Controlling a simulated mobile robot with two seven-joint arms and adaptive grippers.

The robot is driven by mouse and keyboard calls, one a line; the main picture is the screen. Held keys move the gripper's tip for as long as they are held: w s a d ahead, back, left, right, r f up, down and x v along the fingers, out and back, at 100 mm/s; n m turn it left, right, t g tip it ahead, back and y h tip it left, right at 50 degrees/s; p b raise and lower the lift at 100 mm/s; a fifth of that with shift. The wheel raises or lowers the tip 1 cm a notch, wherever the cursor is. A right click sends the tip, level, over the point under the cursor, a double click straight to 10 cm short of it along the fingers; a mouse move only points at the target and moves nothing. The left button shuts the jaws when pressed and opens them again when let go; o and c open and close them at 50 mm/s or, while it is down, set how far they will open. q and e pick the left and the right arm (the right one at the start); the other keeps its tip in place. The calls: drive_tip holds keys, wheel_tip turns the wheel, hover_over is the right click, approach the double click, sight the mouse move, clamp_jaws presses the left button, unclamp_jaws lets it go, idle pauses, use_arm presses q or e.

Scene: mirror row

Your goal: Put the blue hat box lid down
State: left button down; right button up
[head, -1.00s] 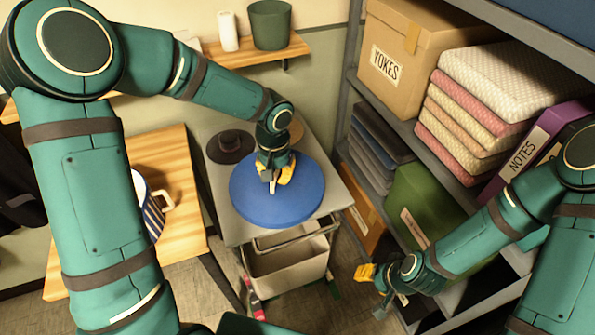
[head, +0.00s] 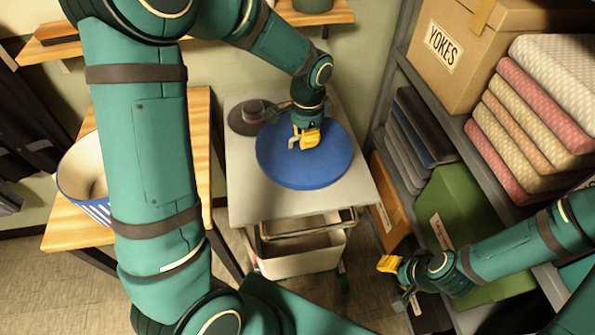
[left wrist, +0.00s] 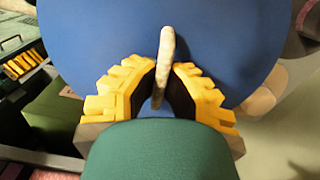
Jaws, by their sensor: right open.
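The blue hat box lid (head: 330,168) is a flat round disc, level over the grey top of the cart (head: 250,200). I cannot tell whether it touches the top. A cream handle (left wrist: 165,50) stands up from its middle. My left gripper (head: 300,138) is above the lid; in the left wrist view its yellow fingers (left wrist: 163,75) close in on both sides of the handle. The open hat box (head: 75,185), white with blue stripes, is on the wooden table at left, partly behind my left arm. My right gripper (head: 393,282) is open and empty, low at right.
A dark hat-like round thing (head: 247,117) sits beside the lid on the cart's back left. Shelves at right hold a YOKES box (head: 470,50), folded cloths (head: 530,125) and a green box (head: 455,215). The cart's front strip is bare.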

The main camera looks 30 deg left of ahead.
use_arm(q)
drive_tip(key=m, duration=0.1)
drive_tip(key=a+m+b, duration=0.1)
drive_tip(key=m, duration=0.1)
drive_tip(key=shift+w+f, duration=0.15)
drive_tip(key=m, duration=0.1)
drive_tip(key=a+m+b, duration=0.1)
drive_tip(key=shift+w+m, duration=0.1)
drive_tip(key=shift+m, duration=0.2)
drive_tip(key=shift+f+b, duration=1.4)
drive_tip(key=shift+f, duration=3.5)
drive_tip(key=shift+f, duration=0.2)
drive_tip(key=c, duration=1.1)
unclamp_jaws()
drive_tip(key=shift+c, duration=0.2)
